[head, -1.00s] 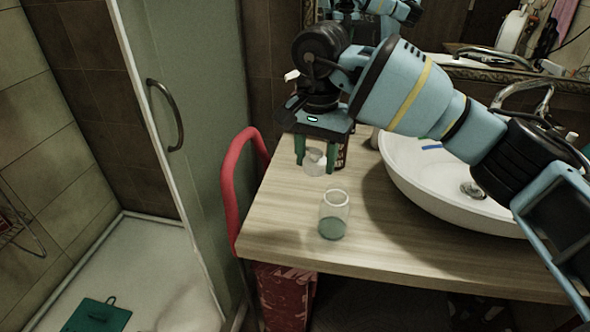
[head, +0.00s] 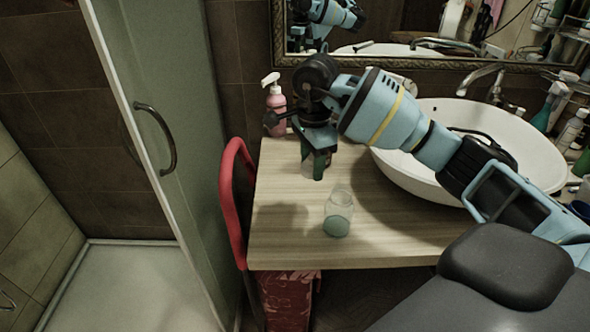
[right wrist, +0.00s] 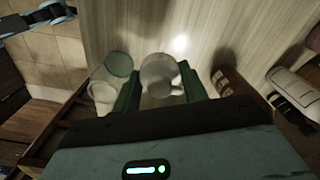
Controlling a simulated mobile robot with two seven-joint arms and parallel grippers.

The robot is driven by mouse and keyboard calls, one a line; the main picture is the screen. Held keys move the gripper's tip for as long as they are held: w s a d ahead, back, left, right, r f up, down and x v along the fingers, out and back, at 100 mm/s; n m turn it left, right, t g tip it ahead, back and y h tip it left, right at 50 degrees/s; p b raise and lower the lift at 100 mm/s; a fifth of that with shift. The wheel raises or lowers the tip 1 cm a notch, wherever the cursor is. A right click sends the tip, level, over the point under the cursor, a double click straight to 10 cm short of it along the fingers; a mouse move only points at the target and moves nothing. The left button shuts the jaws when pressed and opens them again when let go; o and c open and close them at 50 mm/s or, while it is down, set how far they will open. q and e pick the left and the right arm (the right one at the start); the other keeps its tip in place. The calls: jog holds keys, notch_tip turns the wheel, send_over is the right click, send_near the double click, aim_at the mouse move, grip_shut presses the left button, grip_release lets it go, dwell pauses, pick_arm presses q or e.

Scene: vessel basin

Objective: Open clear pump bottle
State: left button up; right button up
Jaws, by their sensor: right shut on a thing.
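A clear bottle (head: 338,222) with greenish liquid low in it stands upright on the wooden counter (head: 390,225), with no pump seen on its top. It also shows left of the fingers in the right wrist view (right wrist: 106,82). My right gripper (head: 316,162) is behind the bottle and slightly left, its green fingers shut on a clear rounded piece (right wrist: 160,74) that looks like the pump top. In the head view the fingers partly hide this piece (head: 309,169). I cannot tell whether it touches the counter. My left gripper is not in view.
A white basin (head: 435,185) stands on the counter to the right. A pink pump bottle (head: 277,108) is at the back left. A red curved rail (head: 230,195) borders the counter's left end. The counter in front and right of the clear bottle is free.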

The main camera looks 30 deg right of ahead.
aim_at(311, 204)
jog(key=shift+f, duration=5)
jog(key=shift+f, duration=0.15)
jog(key=o, duration=1.1)
